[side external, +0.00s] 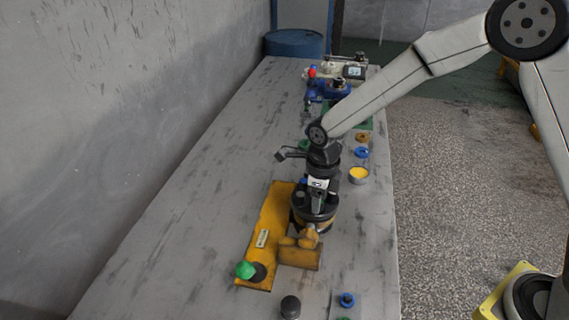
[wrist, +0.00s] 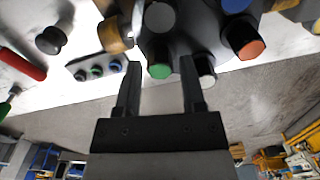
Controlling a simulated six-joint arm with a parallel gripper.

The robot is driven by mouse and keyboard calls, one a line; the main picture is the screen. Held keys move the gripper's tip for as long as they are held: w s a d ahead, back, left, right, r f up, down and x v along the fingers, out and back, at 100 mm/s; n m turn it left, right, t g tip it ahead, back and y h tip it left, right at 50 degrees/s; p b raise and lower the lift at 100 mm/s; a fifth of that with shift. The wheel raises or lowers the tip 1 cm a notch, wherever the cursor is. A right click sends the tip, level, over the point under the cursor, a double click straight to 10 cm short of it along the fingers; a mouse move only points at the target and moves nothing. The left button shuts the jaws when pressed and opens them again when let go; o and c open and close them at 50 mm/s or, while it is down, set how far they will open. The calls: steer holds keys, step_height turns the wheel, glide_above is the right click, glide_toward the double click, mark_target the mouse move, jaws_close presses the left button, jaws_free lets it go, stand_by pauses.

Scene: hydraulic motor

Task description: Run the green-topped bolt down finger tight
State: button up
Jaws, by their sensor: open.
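The green-topped bolt (wrist: 160,71) stands at the edge of the dark round motor body (wrist: 190,38) in the wrist view. My gripper (wrist: 160,64) is open, with one finger on each side of the green top and a visible gap at both sides. I cannot tell how far the bolt is threaded in. In the side view my gripper (side external: 317,207) points down at the motor (side external: 315,224), which hides the bolt there.
Neighbouring bolts with grey (wrist: 205,76), orange (wrist: 250,49) and blue tops stand close by. A yellow plate (side external: 272,215) with a green knob (side external: 245,270) lies left of the motor. The table's left side is clear.

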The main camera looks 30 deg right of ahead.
steer(key=shift+r, duration=1.75)
steer(key=n, duration=0.5)
steer(key=shift+f, duration=0.1)
steer(key=n, duration=0.6)
steer(key=shift+n, duration=0.3)
steer(key=shift+f, duration=0.2)
steer(key=shift+f, duration=0.8)
steer(key=shift+f, duration=1.4)
stand_by(0.3)
steer(key=shift+r, duration=0.2)
stand_by(0.5)
